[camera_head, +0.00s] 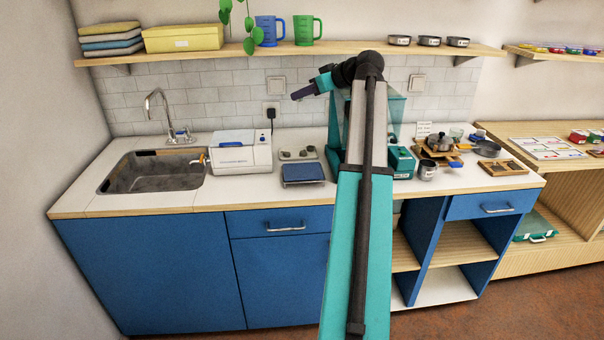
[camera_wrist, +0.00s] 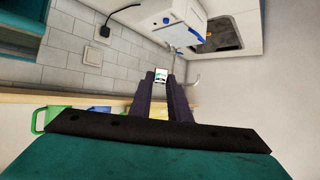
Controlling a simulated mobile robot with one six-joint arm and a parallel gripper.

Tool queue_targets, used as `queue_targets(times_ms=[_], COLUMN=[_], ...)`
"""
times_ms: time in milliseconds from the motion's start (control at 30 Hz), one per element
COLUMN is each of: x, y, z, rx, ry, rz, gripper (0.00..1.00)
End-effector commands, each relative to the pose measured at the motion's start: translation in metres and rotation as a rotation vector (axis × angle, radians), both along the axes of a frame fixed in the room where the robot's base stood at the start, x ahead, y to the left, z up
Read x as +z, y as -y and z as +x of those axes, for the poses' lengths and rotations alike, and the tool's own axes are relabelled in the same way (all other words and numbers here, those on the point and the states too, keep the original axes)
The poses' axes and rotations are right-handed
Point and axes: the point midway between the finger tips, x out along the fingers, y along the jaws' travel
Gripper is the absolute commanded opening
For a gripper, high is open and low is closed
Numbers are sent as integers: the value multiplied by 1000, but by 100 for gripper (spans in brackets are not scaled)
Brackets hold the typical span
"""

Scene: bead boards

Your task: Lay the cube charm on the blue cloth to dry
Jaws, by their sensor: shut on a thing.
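My gripper (camera_head: 296,95) is raised high in front of the tiled wall, well above the counter, pointing left. In the wrist view its two dark fingers (camera_wrist: 161,82) are shut on a small white and teal thing, which I take for the cube charm (camera_wrist: 160,73). In the head view the charm is too small to make out. I cannot make out a blue cloth spread on the counter. Folded cloths (camera_head: 110,37), one of them blue, are stacked on the wall shelf at the upper left. My arm hides part of the counter.
The counter (camera_head: 140,201) holds a sink (camera_head: 150,175), a white machine (camera_head: 242,153), a blue scale (camera_head: 303,173), and bowls and tins at the right. The shelf (camera_head: 220,50) above carries a yellow box (camera_head: 183,38), a blue mug (camera_head: 268,31) and a green mug (camera_head: 307,29).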

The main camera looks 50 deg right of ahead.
Motion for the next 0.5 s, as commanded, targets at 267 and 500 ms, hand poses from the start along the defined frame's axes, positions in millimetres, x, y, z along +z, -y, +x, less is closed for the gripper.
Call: queue_targets(times_ms=[267, 500], x=[9, 8], y=[11, 10], z=[-13, -12], rx=[13, 12], ry=[-1, -1], rz=[0, -1], gripper=[0, 0])
